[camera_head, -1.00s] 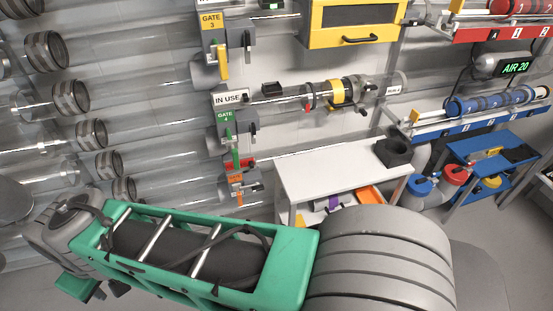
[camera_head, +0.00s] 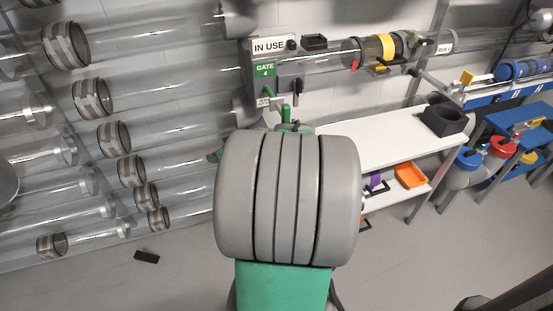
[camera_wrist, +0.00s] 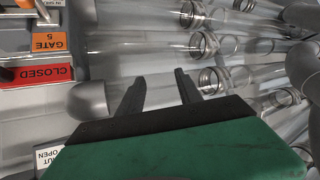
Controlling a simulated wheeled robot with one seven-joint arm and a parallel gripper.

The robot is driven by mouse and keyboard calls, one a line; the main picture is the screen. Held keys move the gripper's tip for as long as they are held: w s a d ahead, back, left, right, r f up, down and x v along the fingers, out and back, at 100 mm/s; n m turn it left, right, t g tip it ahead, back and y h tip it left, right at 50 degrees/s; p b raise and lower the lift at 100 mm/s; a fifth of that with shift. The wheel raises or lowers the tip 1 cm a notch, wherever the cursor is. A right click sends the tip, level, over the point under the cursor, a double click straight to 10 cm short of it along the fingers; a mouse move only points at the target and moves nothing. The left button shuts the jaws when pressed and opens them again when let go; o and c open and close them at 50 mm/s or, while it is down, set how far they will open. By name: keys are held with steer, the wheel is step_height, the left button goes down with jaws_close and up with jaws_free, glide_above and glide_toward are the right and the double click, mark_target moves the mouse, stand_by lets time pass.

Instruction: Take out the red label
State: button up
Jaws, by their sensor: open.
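The red label (camera_wrist: 38,76), a flat plate reading CLOSED, shows at the left edge of the wrist view, partly cut off. It sits beside an orange GATE 5 plate (camera_wrist: 47,41) on the gate panel. My gripper (camera_wrist: 158,83) is open, its two dark fingers apart with nothing between them. It points at clear tubes, to the right of the red label and apart from it. In the head view my arm hides the red label and most of the gripper.
Clear tubes (camera_head: 180,115) with metal collars fill the left side. The GATE 4 panel (camera_head: 265,75) stands above my arm. A white table (camera_head: 390,140) with a dark block (camera_head: 443,120) is at the right. A small black piece (camera_head: 146,257) lies on the floor.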

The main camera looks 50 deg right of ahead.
steer(key=s+d+f+m+t+h+b, duration=0.1)
steer(key=s+d+f+m+h+b, duration=0.2)
steer(key=d, duration=0.4)
steer(key=s+d+f+t+h+b, duration=0.1)
steer(key=s+d+h+b, duration=0.1)
steer(key=s+d, duration=0.4)
steer(key=s+d+f+m+t+h+b, duration=0.2)
steer(key=d+f+h+b, duration=0.1)
steer(key=d, duration=0.5)
steer(key=x, duration=0.7)
steer(key=shift+s+d+r+g+b, duration=0.15)
steer(key=shift+d+g+b, duration=0.15)
steer(key=shift+b, duration=0.1)
steer(key=shift+c, duration=0.4)
jaws_close()
